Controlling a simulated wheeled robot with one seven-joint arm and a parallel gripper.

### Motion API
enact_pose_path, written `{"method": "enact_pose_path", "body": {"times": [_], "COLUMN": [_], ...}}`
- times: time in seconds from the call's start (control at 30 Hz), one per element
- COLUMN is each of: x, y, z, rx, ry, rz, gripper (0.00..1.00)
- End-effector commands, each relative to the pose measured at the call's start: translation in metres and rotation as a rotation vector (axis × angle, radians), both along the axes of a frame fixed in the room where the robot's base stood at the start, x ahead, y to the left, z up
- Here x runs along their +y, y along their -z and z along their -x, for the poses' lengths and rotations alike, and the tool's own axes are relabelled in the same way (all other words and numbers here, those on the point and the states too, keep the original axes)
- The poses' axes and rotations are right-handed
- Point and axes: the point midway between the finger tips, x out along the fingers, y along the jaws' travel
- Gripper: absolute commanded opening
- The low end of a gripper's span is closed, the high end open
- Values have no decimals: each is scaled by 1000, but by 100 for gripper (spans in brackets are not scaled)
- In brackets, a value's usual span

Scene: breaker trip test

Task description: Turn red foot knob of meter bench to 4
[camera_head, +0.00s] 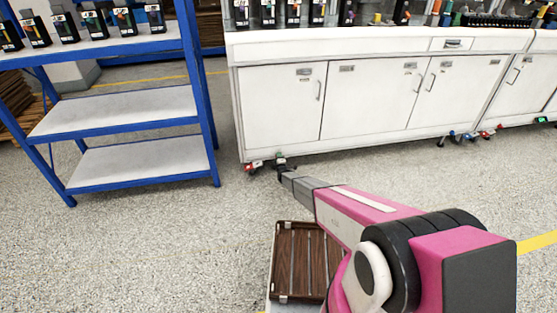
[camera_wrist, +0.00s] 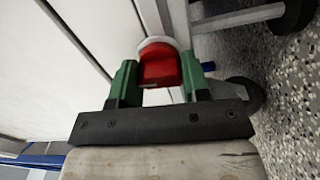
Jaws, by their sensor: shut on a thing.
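The red foot knob (camera_wrist: 160,68) sits on a pale round base low on the white bench, seen in the wrist view. My gripper (camera_wrist: 155,82) has its green fingers on either side of the knob and is shut on it. A small slot or mark shows on the knob's near edge; no number scale is readable. In the head view my gripper (camera_head: 281,160) reaches to the bottom left corner of the white meter bench (camera_head: 280,105). The knob it holds cannot be made out clearly there.
A blue shelf rack (camera_head: 125,108) stands to the left. More coloured feet (camera_head: 470,136) are further right under the bench. A brown slatted case (camera_head: 305,260) lies below my arm. Open speckled floor surrounds it.

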Motion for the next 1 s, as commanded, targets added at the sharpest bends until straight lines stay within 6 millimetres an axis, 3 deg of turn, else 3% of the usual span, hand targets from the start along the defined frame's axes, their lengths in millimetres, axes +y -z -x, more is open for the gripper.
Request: {"method": "enact_pose_path", "body": {"times": [0.53, 0.57, 0.63, 1.0], "x": [1, 1, 1, 0], "y": [1, 1, 1, 0], "z": [1, 1, 1, 3], "rx": [-7, -7, -7, -6], "ry": [-2, -2, -2, -1], "rz": [27, 27, 26, 25], "gripper": [19, 46, 68, 68]}}
